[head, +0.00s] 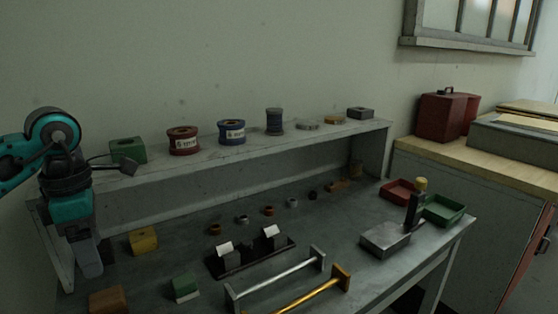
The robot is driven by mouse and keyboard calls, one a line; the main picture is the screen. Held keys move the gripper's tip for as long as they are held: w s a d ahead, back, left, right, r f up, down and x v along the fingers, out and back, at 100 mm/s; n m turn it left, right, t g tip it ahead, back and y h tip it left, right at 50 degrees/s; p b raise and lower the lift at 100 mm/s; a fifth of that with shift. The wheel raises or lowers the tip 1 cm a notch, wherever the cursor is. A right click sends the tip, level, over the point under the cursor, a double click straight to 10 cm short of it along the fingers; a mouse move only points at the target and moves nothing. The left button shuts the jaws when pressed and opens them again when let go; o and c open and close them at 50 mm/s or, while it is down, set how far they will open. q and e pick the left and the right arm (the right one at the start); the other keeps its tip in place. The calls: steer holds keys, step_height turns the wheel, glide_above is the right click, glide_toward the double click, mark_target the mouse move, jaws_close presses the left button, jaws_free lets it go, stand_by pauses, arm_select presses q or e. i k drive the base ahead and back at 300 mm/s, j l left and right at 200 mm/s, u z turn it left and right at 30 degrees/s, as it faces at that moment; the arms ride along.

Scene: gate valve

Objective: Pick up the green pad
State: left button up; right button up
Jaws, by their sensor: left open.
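A small green block with a pale lower layer (185,287), which looks like the green pad, lies on the lower bench top near the front left. My left gripper (92,268) points down at the left end of the bench, to the left of the green pad and apart from it. It is open, and I see nothing held in it. My right gripper is not in view. A larger green block (128,150) stands on the raised shelf, partly behind my left arm.
A yellow block (144,240) and an orange-brown block (108,300) lie near my left gripper. A dark fixture (250,259) and two bar handles (277,279) lie right of the pad. Spools (184,141) stand on the shelf (250,153). Trays (444,210) stand at the right.

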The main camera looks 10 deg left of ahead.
mark_target(184, 287)
steer(key=l, duration=1.5)
steer(key=k, duration=0.05)
